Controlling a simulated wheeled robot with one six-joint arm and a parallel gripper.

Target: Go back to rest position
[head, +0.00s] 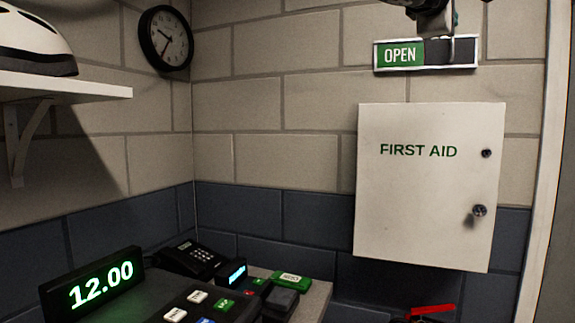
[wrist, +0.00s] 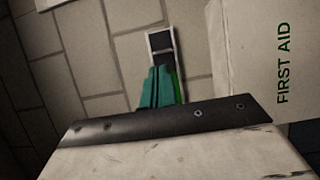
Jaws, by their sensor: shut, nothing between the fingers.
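My gripper (head: 440,28) hangs in from the top edge of the head view, just in front of the upper right part of the OPEN sign (head: 400,55). In the wrist view my gripper's teal fingers (wrist: 160,75) are together with nothing between them, pointing at the sign (wrist: 160,42). I cannot tell whether the fingertips touch the sign. The sign shows green with OPEN on its left, and a dark panel covers its right.
A white FIRST AID cabinet (head: 430,195) hangs below the sign. A shelf (head: 65,90) with a helmet (head: 35,45) and a clock (head: 165,40) are at left. A counter holds a 12.00 display (head: 95,285) and a phone (head: 188,260). A red-handled object (head: 432,310) is at the bottom.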

